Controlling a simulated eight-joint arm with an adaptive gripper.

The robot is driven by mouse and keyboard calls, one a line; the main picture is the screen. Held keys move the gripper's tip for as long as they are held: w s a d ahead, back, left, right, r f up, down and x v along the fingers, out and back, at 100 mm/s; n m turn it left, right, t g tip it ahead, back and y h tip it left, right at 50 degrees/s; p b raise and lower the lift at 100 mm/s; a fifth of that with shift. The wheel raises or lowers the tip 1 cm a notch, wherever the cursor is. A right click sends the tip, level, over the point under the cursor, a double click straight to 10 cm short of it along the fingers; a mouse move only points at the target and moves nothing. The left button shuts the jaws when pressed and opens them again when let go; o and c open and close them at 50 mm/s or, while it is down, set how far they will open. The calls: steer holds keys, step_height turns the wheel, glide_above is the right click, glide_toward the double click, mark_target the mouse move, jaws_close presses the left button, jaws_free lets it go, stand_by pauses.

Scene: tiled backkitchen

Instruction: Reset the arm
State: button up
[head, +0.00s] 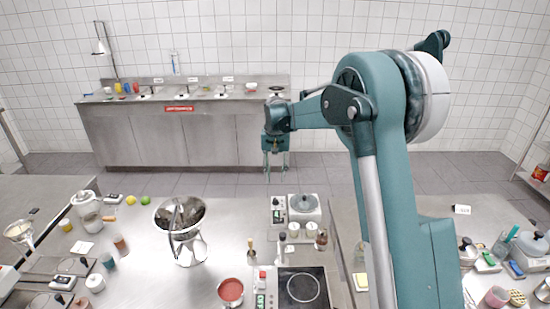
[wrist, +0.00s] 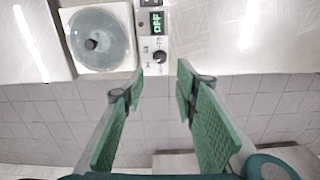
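My gripper (head: 276,160) hangs from my green arm, pointing down, past the far edge of the steel table (head: 236,200) in the head view. In the wrist view my gripper (wrist: 160,95) shows two green fingers spread apart with nothing between them. Below it in the wrist view are the table edge, a white appliance (wrist: 102,65) with a round grey lid, and a control panel (wrist: 152,40) reading OFF. The grey tiled floor (wrist: 45,125) shows between the fingers.
The appliance (head: 304,207) stands near the table's far edge. A metal pot (head: 186,250), a red bowl (head: 231,291) and a hot plate (head: 303,289) stand nearer. A steel counter (head: 180,135) runs along the back wall. Open floor lies between table and counter.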

steer(key=s+d+r+t, duration=0.1)
steer(key=s+d+r, duration=0.35)
steer(key=s, duration=0.35)
steer(key=s+d+r+t+b, duration=0.1)
steer(key=s+d+r, duration=0.3)
steer(key=s+r, duration=0.3)
steer(key=s+d+r+t, duration=0.1)
steer(key=s+d+r, duration=0.35)
steer(key=s, duration=0.55)
steer(key=s+d+f+t, duration=0.1)
steer(key=s+d+f, duration=0.1)
steer(key=s, duration=0.7)
steer(key=s+d+f+t+b, duration=0.1)
steer(key=s+d+f, duration=0.2)
steer(key=s, duration=0.6)
steer(key=s+d+f+t, duration=0.2)
steer(key=s+d+f, duration=0.1)
steer(key=s, duration=0.5)
steer(key=shift+s+n, duration=0.4)
steer(key=shift+d, duration=0.1)
stand_by(0.9)
